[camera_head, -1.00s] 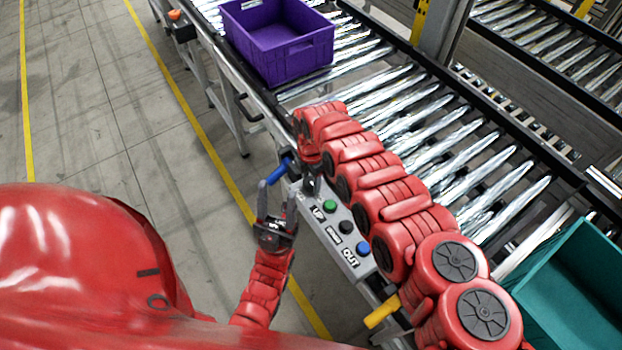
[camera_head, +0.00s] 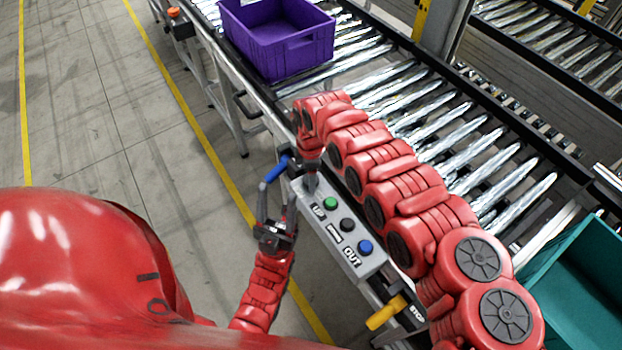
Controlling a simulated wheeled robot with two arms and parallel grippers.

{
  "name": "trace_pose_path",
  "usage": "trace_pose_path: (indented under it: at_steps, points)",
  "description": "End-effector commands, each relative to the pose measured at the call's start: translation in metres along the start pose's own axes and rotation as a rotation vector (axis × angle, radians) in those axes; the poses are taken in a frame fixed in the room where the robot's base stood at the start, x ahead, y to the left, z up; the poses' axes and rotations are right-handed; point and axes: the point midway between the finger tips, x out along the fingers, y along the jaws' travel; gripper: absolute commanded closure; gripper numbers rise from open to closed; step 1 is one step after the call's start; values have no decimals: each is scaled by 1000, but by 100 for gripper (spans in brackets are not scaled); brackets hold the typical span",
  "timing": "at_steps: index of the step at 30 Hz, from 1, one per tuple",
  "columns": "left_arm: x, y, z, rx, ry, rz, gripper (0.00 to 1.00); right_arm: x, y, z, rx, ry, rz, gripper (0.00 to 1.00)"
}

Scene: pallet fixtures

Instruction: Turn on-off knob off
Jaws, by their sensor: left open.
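A grey control panel (camera_head: 325,232) is fixed along the near side of the conveyor. It carries a green button (camera_head: 330,203), a black button (camera_head: 347,225) and a blue button (camera_head: 365,247). A blue handle (camera_head: 277,169) sticks out at its far end, and a yellow handle (camera_head: 386,312) is at its near end by a STOP label. I cannot tell which part is the on-off knob. My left gripper (camera_head: 276,187) is open, with its fingertips close to the blue handle. My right gripper (camera_head: 311,182) points down at the panel's far end, and its jaws are unclear.
A purple crate (camera_head: 294,55) stands on the rollers (camera_head: 395,88) at the back. A teal bin (camera_head: 580,282) is at the right. My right arm lies over the conveyor's near edge. The floor (camera_head: 90,100) at the left is clear.

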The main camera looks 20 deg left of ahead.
Motion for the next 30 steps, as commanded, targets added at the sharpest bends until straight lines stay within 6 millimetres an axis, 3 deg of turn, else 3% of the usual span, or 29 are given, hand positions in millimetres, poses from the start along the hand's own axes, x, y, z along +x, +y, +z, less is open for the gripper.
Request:
trace_pose_path:
  at_steps: [30]
  points:
    - [-55,3,9,0,0,0,50,1,1,0,916,2,3,97]
